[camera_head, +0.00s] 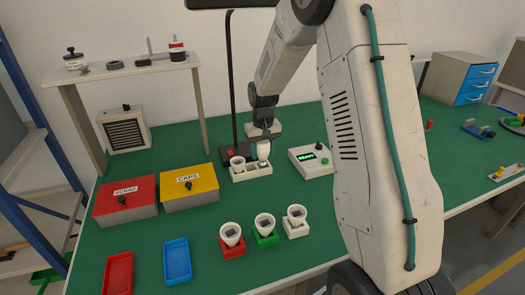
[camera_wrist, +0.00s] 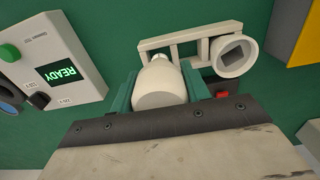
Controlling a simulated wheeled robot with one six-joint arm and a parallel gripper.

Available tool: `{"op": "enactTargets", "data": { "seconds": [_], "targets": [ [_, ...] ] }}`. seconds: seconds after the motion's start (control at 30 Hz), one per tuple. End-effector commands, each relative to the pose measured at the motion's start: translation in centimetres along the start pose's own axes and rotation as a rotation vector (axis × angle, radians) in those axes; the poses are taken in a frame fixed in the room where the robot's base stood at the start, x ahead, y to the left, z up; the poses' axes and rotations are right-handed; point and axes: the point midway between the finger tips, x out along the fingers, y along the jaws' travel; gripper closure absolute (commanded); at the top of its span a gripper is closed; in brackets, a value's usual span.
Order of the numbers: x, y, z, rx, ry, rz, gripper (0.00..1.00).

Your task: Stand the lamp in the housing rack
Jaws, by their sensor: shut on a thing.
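My gripper (camera_head: 264,136) is shut on a white lamp (camera_head: 263,151). In the wrist view its green fingers (camera_wrist: 160,98) flank the wide body of the lamp (camera_wrist: 160,82), whose narrow end points away from me. The white housing rack (camera_head: 252,174) stands on the green bench below; it also shows in the wrist view (camera_wrist: 188,37). A white cup-shaped housing (camera_head: 238,163) sits at its left end and shows at the right in the wrist view (camera_wrist: 233,56). The lamp is over the rack's right part. I cannot tell whether its lower end is inside the rack.
A tester reading READY (camera_head: 309,160) stands close right of the rack. A black post (camera_head: 231,85) rises behind it. The yellow CAPS box (camera_head: 190,187) and red SCRAP box (camera_head: 125,200) are left. Several cups, including one on a green block (camera_head: 265,240), stand in front.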

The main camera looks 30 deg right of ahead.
Motion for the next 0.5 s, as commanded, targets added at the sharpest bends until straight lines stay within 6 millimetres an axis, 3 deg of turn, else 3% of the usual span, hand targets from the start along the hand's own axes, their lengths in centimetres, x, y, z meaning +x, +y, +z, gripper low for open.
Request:
{"op": "enactTargets", "data": {
  "seconds": [0.5],
  "targets": [
    [1.3, 0.0, 0.0, 0.000, -0.001, 0.000, 0.75]
  ]
}}
